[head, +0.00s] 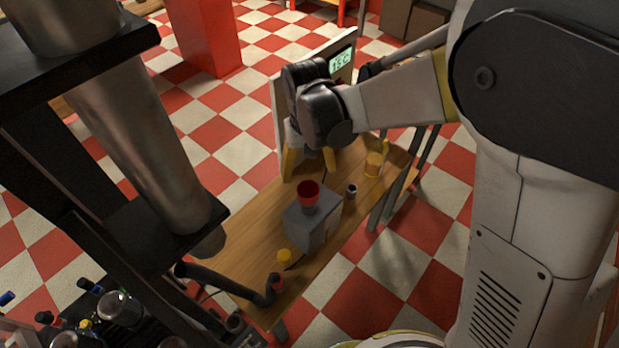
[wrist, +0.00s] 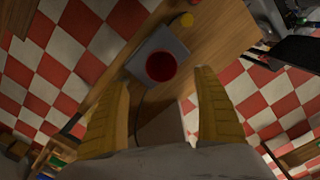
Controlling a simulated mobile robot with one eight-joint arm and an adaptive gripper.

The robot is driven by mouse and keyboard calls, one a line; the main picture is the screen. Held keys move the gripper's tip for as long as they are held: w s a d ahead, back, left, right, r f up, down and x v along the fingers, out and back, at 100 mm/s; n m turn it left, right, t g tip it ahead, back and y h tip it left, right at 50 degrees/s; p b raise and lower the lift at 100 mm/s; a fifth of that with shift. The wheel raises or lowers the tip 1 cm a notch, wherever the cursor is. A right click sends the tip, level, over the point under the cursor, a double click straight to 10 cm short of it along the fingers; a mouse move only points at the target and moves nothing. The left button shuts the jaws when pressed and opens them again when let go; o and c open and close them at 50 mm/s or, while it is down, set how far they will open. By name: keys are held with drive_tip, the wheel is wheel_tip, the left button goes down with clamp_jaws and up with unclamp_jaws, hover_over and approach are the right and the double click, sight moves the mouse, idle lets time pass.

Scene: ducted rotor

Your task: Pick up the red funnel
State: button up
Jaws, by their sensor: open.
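The red funnel (head: 308,193) sits upright on top of a grey box-shaped block (head: 313,228) on the wooden bench. In the wrist view the funnel (wrist: 161,66) shows from above as a round red cup, on the grey block (wrist: 178,50). My gripper (head: 310,162) is above the bench, up and behind the funnel in the head view. Its yellow fingers are spread apart and empty. In the wrist view the gripper (wrist: 163,78) has the funnel between and just beyond its fingertips, not touching either one.
The wooden bench (head: 255,213) also holds a small dark cylinder (head: 351,191), a yellow cup-like object (head: 374,165), a yellow piece (head: 285,255) and a black tube (head: 225,282). A panel with a green display (head: 341,62) stands behind my gripper.

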sight(308, 189)
wheel_tip(308, 189, down, 10)
drive_tip(key=b, duration=0.3)
drive_tip(key=shift+r+b, duration=0.25)
drive_tip(key=shift+b, duration=0.1)
drive_tip(key=shift+r, duration=0.1)
drive_tip(key=c, duration=1.4)
drive_tip(key=shift+r, duration=0.15)
